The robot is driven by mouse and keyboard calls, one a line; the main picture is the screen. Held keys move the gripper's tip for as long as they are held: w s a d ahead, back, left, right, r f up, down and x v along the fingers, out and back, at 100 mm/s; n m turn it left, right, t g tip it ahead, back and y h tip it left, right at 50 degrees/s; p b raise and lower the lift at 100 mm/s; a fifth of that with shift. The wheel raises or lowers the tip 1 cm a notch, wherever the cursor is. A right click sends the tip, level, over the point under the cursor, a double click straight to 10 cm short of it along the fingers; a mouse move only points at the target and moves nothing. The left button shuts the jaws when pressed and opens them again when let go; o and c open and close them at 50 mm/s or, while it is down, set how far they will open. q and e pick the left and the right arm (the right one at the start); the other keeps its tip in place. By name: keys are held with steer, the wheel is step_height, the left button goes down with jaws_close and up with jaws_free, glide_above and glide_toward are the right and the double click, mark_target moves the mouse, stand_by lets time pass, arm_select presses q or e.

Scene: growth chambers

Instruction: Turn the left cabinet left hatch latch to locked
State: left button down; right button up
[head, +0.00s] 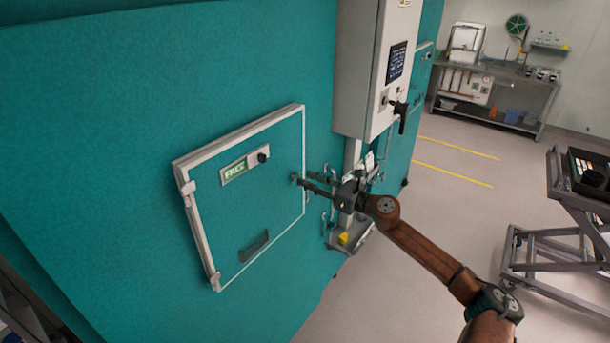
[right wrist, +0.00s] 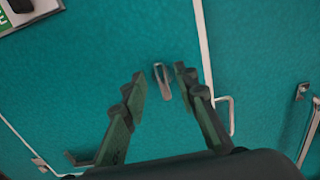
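The left cabinet's hatch (head: 235,215) is a teal panel with a pale frame, closed flush in the big teal cabinet wall (head: 130,110). My left gripper is out of view.
A green FREE sign (head: 234,170) and a black knob (head: 263,157) sit on the hatch's upper part, a dark handle (head: 254,245) below. A grey control box (head: 365,60) hangs to the right. A cart (head: 560,240) stands far right; floor between is clear.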

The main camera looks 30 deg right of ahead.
steer(key=shift+x, duration=1.1)
steer(key=shift+c, duration=0.6)
jaws_close()
